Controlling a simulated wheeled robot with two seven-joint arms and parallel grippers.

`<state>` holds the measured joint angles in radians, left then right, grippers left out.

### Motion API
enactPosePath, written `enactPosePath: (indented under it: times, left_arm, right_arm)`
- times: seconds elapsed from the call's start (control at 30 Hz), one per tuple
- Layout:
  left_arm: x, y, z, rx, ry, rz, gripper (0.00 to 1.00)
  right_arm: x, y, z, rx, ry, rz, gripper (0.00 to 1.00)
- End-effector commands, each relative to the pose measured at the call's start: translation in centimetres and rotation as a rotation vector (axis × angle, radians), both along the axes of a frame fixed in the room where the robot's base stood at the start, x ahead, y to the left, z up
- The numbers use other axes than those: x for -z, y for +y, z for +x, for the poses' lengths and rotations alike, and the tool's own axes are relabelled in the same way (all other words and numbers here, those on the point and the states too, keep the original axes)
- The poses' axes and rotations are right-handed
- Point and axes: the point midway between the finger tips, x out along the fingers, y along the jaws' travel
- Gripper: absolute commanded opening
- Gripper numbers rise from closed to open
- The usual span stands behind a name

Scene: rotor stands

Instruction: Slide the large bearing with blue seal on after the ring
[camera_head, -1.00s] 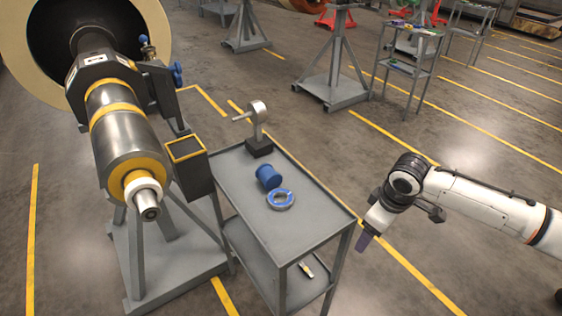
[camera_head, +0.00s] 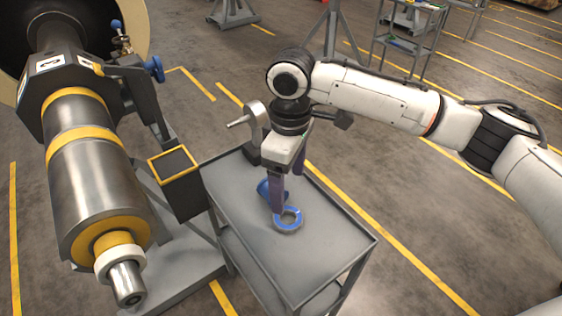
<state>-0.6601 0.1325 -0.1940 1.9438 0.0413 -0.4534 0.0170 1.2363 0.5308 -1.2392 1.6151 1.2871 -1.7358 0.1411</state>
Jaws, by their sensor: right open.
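The large bearing with blue seal (camera_head: 288,229) lies flat on the top shelf of the grey cart, its central hole facing up. My right gripper (camera_head: 288,194) is open, with its purple fingers pointing down just behind and above the bearing. One fingertip overlaps the bearing's far left rim in the picture; I cannot tell whether they touch. The rotor shaft (camera_head: 128,284) sticks out toward me at the left, with a white ring (camera_head: 112,262) around it against a yellow section. My left gripper is not in view.
A blue cylinder (camera_head: 264,189) on the cart (camera_head: 325,250) is partly hidden behind my right gripper. A grey stand with a round head (camera_head: 254,117) is at the cart's back. A black box with a yellow rim (camera_head: 173,163) sits between rotor and cart. The cart's front is clear.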

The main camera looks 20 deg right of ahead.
Motion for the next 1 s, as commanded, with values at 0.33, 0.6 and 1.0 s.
enactPosePath:
  times: [0.33, 0.6, 1.0]
  left_arm:
    - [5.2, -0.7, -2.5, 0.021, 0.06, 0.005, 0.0]
    - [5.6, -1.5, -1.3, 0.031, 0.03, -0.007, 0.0]
    - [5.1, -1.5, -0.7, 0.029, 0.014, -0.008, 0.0]
  right_arm:
    - [3.2, 0.0, 0.0, -0.001, -0.002, 0.001, 0.76]
    - [6.1, 0.0, -0.1, 0.0, 0.003, 0.001, 0.76]
    - [9.9, 0.0, -0.1, 0.0, 0.0, 0.001, 0.76]
